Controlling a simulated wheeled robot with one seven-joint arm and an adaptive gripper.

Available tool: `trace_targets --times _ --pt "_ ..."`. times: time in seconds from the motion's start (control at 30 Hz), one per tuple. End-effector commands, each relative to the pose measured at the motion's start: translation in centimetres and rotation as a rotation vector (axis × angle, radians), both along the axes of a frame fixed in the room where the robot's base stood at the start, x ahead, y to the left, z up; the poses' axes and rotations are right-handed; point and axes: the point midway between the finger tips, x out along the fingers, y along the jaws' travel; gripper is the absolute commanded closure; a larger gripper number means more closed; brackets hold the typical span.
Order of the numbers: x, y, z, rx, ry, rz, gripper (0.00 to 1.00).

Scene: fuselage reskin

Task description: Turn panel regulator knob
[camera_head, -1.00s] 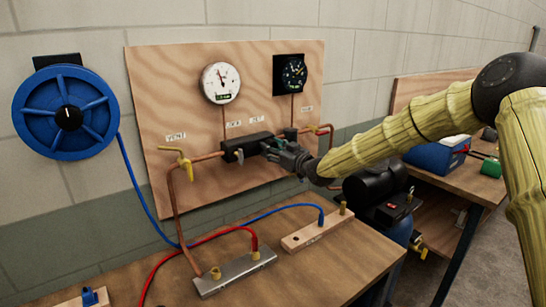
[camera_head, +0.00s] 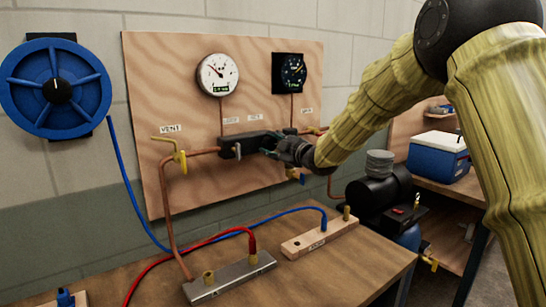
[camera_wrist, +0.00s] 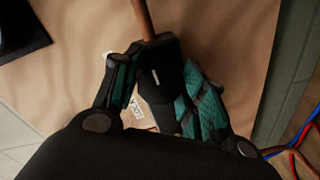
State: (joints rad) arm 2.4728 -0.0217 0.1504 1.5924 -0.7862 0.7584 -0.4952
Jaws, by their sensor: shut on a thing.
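The plywood panel (camera_head: 200,180) on the wall carries a black regulator block (camera_head: 236,145) on a copper pipe line. My gripper (camera_head: 270,149) is at the block's right part. In the wrist view my gripper (camera_wrist: 160,70) has its teal-padded fingers on both sides of a black knob (camera_wrist: 158,82) with a small white mark, shut on it. In the head view the fingers and wrist hide most of the knob. A white round gauge (camera_head: 218,74) and a black square-framed gauge (camera_head: 289,73) sit above, with small labels below them.
A yellow-handled vent valve (camera_head: 178,158) is left on the panel. A blue hose reel (camera_head: 56,88) hangs further left. The bench (camera_head: 340,262) holds a metal manifold (camera_head: 230,278) and wooden block (camera_head: 318,237) with red and blue hoses. A black compressor (camera_head: 378,190) stands right.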

Motion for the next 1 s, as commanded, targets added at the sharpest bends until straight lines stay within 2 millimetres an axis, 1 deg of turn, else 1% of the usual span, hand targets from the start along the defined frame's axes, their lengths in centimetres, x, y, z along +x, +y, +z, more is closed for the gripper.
trace_targets --times 0.03,0.4,0.63,1.0 --pt "-0.03 0.06 -0.48 -0.033 -0.024 0.001 0.82" --pt "-0.01 0.07 -0.13 -0.209 -0.151 0.0 0.82" --pt "0.01 -0.01 -0.01 -0.253 -0.182 0.0 0.82" --pt "0.0 -0.01 0.04 -0.262 -0.188 0.0 0.82"
